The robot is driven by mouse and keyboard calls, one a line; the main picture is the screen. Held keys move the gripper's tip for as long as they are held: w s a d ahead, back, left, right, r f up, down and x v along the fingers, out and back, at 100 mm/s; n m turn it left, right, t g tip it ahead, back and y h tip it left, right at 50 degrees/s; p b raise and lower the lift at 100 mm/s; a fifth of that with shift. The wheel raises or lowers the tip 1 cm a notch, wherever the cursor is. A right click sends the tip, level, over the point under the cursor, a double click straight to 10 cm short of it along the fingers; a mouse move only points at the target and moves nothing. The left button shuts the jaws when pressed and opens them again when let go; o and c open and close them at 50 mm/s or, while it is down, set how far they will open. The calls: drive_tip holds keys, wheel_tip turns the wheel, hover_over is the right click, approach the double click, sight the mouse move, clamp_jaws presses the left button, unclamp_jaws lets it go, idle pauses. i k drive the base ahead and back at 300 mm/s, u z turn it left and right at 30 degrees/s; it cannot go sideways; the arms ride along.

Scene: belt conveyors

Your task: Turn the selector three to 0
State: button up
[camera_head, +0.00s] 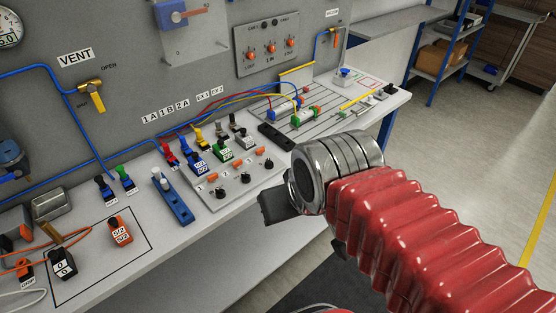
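A light grey control plate (232,183) lies near the front edge of the bench. Three black rotary knobs stand in a row on it: the left one (220,192), the middle one (245,178) and the right one (268,163). An orange switch sits behind each. The markings are too small to read, so I cannot tell which is selector three or where it points. My gripper (278,205) shows as a dark part in front of the bench edge, right of and nearer than the plate. My arm hides most of it, and I cannot tell whether it is open.
A blue block with a white lever (173,199) stands left of the plate. Several coloured connectors stand behind it. A black block (276,136) and a cylinder rig (305,117) lie farther right. A wall panel (268,48) carries three orange knobs. Floor is open at right.

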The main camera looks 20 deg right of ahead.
sight(269, 164)
drive_tip(key=z, duration=0.7)
drive_tip(key=k, duration=0.65)
drive_tip(key=u, duration=0.4)
drive_tip(key=i, duration=1)
drive_tip(key=u, duration=0.1)
